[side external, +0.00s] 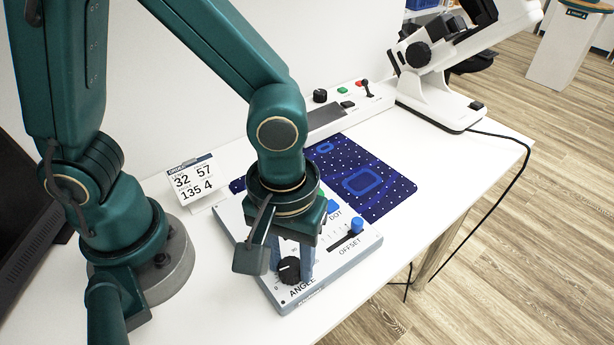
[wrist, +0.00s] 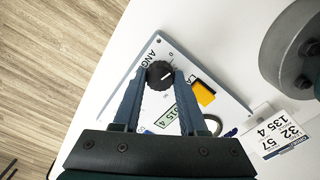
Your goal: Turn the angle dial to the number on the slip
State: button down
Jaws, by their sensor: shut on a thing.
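The angle dial (side external: 289,269) is a black ribbed knob with a white pointer line, near the ANGLE label on a pale grey control panel (side external: 365,247). It also shows in the wrist view (wrist: 160,75). My gripper (wrist: 160,78) points down at the panel, one finger on each side of the dial, shut on it. The white slip (side external: 191,180) stands behind the panel at left and reads 32, 57 and 135 4. In the wrist view the slip (wrist: 283,138) is at the right edge. A small display (wrist: 168,119) between the fingers shows digits, partly unclear.
A white microscope-like device (side external: 437,100) stands at the back right.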

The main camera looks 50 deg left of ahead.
jog(key=m, duration=1.2)
jog(key=shift+m, duration=0.4)
jog(key=m, duration=1.1)
jog(key=shift+m, duration=0.4)
jog(key=shift+c, duration=2.2)
grip_release()
